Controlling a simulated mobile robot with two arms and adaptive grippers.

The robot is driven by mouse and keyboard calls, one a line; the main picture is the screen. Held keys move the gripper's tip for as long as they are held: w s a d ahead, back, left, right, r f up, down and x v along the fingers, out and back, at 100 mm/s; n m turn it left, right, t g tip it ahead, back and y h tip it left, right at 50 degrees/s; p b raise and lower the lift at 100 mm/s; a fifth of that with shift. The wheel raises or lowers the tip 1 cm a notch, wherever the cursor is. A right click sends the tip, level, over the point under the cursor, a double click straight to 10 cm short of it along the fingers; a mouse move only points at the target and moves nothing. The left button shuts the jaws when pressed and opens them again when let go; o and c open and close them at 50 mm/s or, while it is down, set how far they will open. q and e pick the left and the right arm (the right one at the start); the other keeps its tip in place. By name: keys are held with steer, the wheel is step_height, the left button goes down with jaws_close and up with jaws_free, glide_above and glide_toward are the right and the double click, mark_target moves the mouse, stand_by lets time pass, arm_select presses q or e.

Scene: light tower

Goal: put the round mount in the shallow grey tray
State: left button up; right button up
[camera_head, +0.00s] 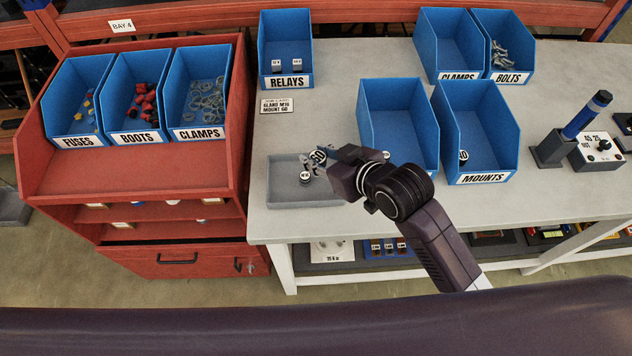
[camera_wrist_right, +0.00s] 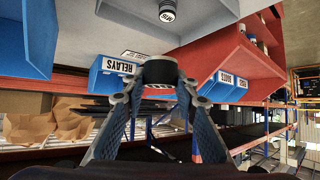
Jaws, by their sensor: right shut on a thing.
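The round mount (camera_head: 318,155), a dark disc with a white top marked 50, is held between the fingertips of my right gripper (camera_head: 322,161). In the right wrist view the mount (camera_wrist_right: 160,70) shows as a dark cylinder pinched by both fingers of the gripper (camera_wrist_right: 158,84). The shallow grey tray (camera_head: 283,199) lies on the table's near left corner. The mount appears over the tray's upper right part; its exact height is hard to tell. A small gland (camera_head: 305,178) marked M16 stands in the tray. It also shows in the right wrist view (camera_wrist_right: 168,12). My left gripper is not in view.
The MOUNTS bin (camera_head: 483,179) and an unlabelled-looking blue bin (camera_head: 398,105) stand right of the tray. A RELAYS bin (camera_head: 286,50) and a job card (camera_head: 276,103) lie behind it. The red rack (camera_head: 130,180) stands close on the left.

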glide_above(311, 181)
steer(key=s+d, duration=0.2)
steer(key=s, duration=0.1)
steer(key=f, duration=0.7)
steer(key=shift+w+a+f, duration=0.2)
steer(key=shift+a+f, duration=0.05)
steer(key=shift+f, duration=2.4)
steer(key=o, duration=0.9)
steer(key=shift+f, duration=0.1)
steer(key=v, duration=1.2)
